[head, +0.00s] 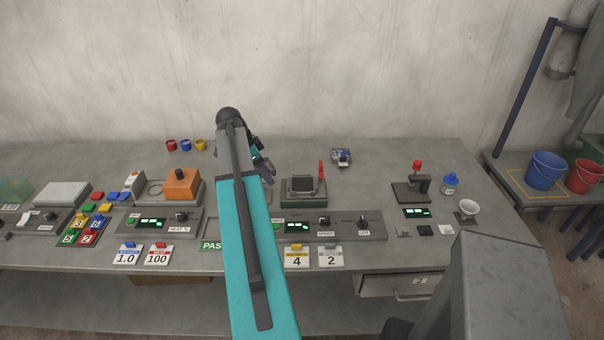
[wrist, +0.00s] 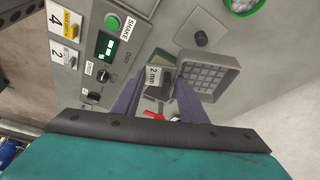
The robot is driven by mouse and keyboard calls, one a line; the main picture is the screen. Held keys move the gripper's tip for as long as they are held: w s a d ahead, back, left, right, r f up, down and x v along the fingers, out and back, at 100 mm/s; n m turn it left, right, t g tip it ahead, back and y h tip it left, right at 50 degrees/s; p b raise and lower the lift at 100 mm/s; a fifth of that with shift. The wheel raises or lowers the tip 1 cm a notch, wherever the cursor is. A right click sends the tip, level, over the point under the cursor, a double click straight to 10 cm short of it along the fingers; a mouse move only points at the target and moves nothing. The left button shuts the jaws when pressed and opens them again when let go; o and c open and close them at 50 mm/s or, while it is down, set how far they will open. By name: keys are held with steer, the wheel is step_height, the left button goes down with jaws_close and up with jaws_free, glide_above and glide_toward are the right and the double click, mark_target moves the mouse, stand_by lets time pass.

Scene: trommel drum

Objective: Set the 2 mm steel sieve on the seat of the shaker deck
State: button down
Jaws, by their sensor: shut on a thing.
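In the head view my gripper (head: 264,170) is left of the shaker deck and the held piece is hidden behind my arm. The shaker deck (head: 303,200) has a green-grey base, a dark square seat and a red lever (head: 320,170). Between the fingers the deck is mostly covered.
A console with lit displays and knobs (head: 350,228) runs in front of the deck. An orange block (head: 181,184) stands left of my arm. A small stand with a red knob (head: 411,190) and a blue-capped bottle (head: 449,184) are at right. Table right of the deck is fairly clear.

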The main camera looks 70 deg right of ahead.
steer(key=s+d+f+m+y, duration=0.1)
steer(key=s+d+m, duration=0.3)
steer(key=s, duration=0.7)
steer(key=shift+s+d+f+m+g+y+p, duration=0.2)
steer(key=shift+s+d+m+g+y+p, duration=0.15)
steer(key=shift+d, duration=0.35)
steer(key=shift+f, duration=0.1)
steer(key=shift+f+b, duration=0.7)
steer(key=shift+f, duration=1)
steer(key=shift+f+b, duration=0.3)
steer(key=shift+f, duration=0.05)
steer(key=shift+w+f+b, duration=0.1)
steer(key=shift+f+b, duration=0.55)
stand_by(0.5)
stand_by(0.3)
steer(key=shift+c, duration=2.3)
jaws_free()
steer(key=shift+r, duration=0.1)
